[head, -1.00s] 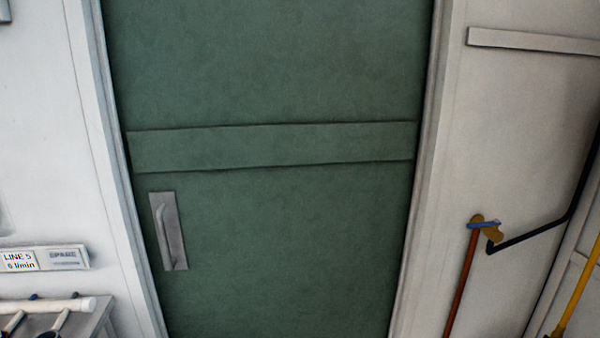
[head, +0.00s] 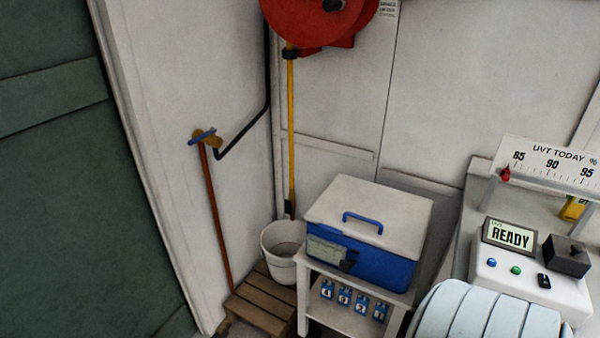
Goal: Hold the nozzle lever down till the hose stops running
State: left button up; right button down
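A red hose reel (head: 315,20) hangs on the wall at the top of the head view, cut off by the edge. A yellow hose (head: 291,130) drops from it along the corner. Its dark lower end, perhaps the nozzle (head: 290,208), hangs just above or at the rim of a white bucket (head: 284,240). The lever is too small to make out, and I cannot tell whether water runs. Neither of my gripper's fingers shows in the head view.
The bucket stands on a wooden slatted platform (head: 262,300). A blue-and-white cooler (head: 368,235) sits on a white stand to its right. A tap with a blue handle (head: 202,138) is on the left wall. A console reading READY (head: 510,238) is at right. A green door (head: 50,200) fills the left.

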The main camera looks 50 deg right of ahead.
aim_at(288, 204)
jog(key=z, duration=1.4)
jog(key=i+j, duration=0.3)
jog(key=i, duration=0.2)
jog(key=i+j, duration=0.25)
jog(key=i, duration=0.2)
jog(key=i+j, duration=0.3)
jog(key=i, duration=0.2)
jog(key=i+j+u, duration=0.1)
jog(key=i+j, duration=0.15)
jog(key=i, duration=0.2)
